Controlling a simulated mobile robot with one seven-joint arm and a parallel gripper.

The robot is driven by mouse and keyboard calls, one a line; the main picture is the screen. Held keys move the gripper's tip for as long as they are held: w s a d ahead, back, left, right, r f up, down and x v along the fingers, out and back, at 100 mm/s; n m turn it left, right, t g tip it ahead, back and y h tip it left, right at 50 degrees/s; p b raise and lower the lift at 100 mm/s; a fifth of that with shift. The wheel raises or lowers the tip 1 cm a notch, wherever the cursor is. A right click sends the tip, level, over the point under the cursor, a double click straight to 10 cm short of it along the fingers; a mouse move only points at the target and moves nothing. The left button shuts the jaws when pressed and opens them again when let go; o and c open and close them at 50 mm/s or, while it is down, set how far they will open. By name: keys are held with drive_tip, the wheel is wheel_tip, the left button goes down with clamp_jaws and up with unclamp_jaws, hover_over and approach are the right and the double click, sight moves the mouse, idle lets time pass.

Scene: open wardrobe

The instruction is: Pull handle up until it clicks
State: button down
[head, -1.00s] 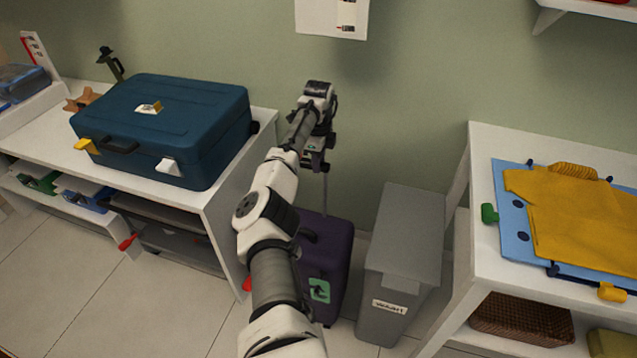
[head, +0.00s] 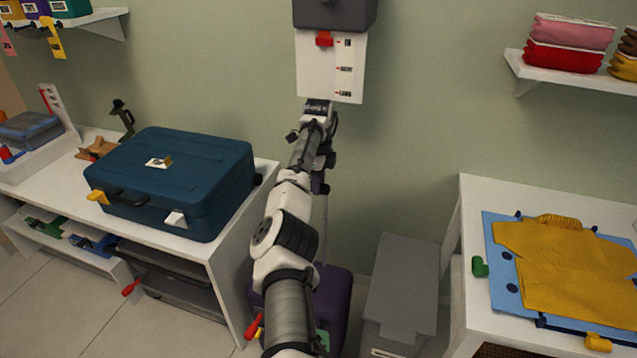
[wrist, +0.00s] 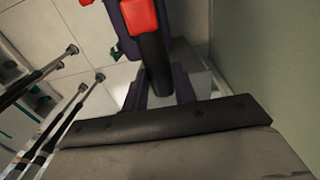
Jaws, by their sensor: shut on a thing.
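A dark purple suitcase (head: 335,290) stands on the floor between the left bench and the grey bin, partly hidden behind my arm. A thin pale rod (head: 325,230) rises from it to a small purple handle grip (head: 318,187). My gripper (head: 322,175), at the far end of my arm, is shut on this handle, well above the suitcase. The fingers are small and partly hidden in the head view.
A teal case (head: 175,180) lies on the white bench at left. A grey lidded bin (head: 400,290) stands right of the suitcase. A white table (head: 465,225) with a yellow garment is further right. A wall panel with a red switch (head: 324,40) hangs above my gripper.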

drive_tip(key=shift+w+r, duration=0.15)
drive_tip(key=shift+r, duration=0.35)
drive_tip(key=c, duration=1.1)
unclamp_jaws()
drive_tip(key=shift+a+r, duration=0.1)
drive_tip(key=shift+r, duration=0.05)
drive_tip(key=shift+c, duration=0.2)
drive_tip(key=shift+f, duration=0.3)
wheel_tip(320, 180, up, 14)
drive_tip(key=shift+f+b, duration=0.1)
drive_tip(key=shift+b, duration=0.35)
